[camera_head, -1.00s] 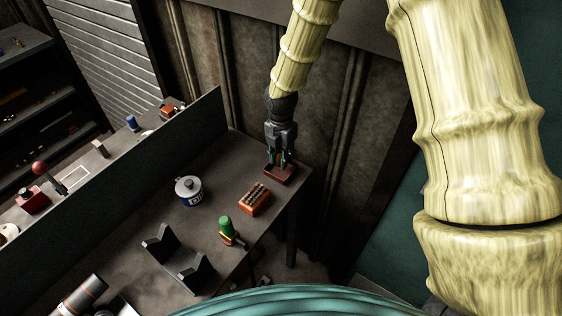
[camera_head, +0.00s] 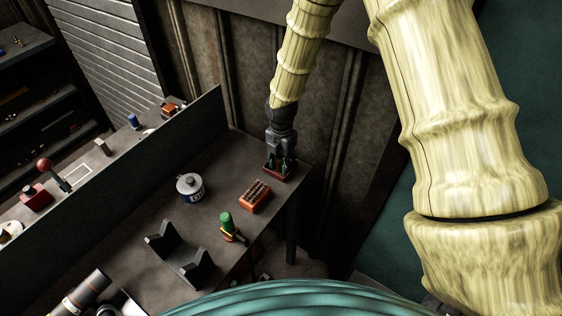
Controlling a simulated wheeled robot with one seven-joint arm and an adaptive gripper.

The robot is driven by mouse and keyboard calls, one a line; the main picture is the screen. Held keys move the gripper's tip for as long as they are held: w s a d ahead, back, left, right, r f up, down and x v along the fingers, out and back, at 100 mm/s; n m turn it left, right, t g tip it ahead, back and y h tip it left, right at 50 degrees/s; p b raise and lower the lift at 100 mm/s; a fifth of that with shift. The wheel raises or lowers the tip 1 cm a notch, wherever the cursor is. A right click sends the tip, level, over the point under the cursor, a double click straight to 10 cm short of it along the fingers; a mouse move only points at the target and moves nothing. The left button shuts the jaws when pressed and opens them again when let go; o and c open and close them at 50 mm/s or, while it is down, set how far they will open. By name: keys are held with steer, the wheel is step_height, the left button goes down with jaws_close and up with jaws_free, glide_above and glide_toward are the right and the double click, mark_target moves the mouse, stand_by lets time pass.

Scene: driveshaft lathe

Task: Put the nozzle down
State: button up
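My gripper (camera_head: 279,162) points down over a small dark red holder (camera_head: 274,177) at the far right corner of the workbench (camera_head: 222,170). Its fingers reach down to the holder and hide part of it. A small greenish patch shows between the fingers. I cannot tell whether this is the nozzle, nor whether the fingers are shut on it or touch the holder.
On the bench stand an orange block with several holes or pegs (camera_head: 256,196), a white and blue can (camera_head: 190,187), a green-topped item (camera_head: 227,223) and a dark V-shaped stand (camera_head: 180,254). A dark partition (camera_head: 120,182) runs behind them.

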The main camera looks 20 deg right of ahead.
steer(key=shift+r, duration=0.15)
steer(key=shift+r+b, duration=1.7)
steer(key=shift+r, duration=4.35)
